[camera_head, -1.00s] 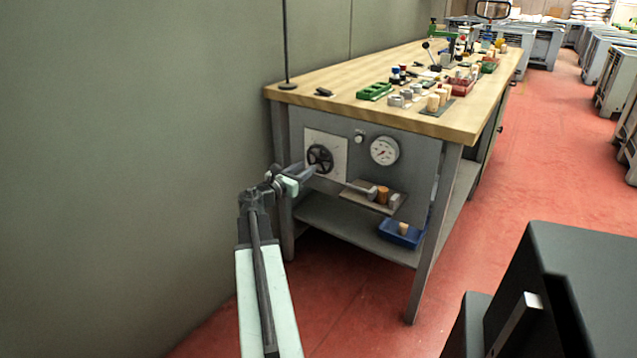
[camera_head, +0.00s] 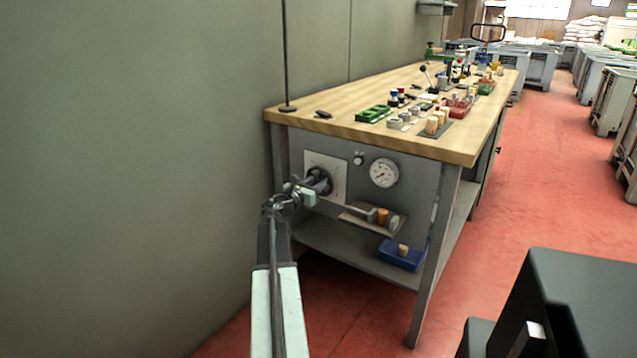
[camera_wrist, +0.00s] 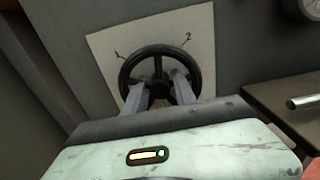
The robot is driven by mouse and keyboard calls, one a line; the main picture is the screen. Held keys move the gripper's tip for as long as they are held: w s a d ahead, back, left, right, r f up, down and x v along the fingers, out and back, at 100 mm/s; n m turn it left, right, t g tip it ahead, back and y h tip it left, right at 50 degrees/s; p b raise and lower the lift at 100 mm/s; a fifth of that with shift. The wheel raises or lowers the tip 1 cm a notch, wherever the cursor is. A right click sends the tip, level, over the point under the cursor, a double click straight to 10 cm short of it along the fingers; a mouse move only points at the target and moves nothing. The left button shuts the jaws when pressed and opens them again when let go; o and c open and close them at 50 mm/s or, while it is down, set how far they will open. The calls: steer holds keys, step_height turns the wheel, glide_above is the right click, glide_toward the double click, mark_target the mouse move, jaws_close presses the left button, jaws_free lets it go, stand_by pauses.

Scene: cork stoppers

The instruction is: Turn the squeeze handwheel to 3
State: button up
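The squeeze handwheel (camera_wrist: 159,51) is a black spoked wheel on a pale square plate on the end panel of the workbench. In the head view the handwheel (camera_head: 320,178) is partly hidden behind my gripper. The plate (camera_wrist: 102,46) carries a "2" at the wheel's upper right and another mark at its upper left; a 3 is not visible. My gripper (camera_wrist: 163,82) points at the wheel, its two fingers apart, overlapping the lower half of the rim with dark wheel parts between them. Whether the fingers touch the wheel is unclear.
A round dial gauge (camera_head: 384,173) and a small knob (camera_head: 359,159) are right of the plate. A small shelf (camera_head: 358,221) with cork pieces juts out below right of the wheel. A blue bin (camera_head: 401,259) sits lower. The grey wall (camera_head: 150,150) is close on the left.

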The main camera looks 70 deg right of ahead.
jaws_close()
steer(key=shift+m, duration=0.3)
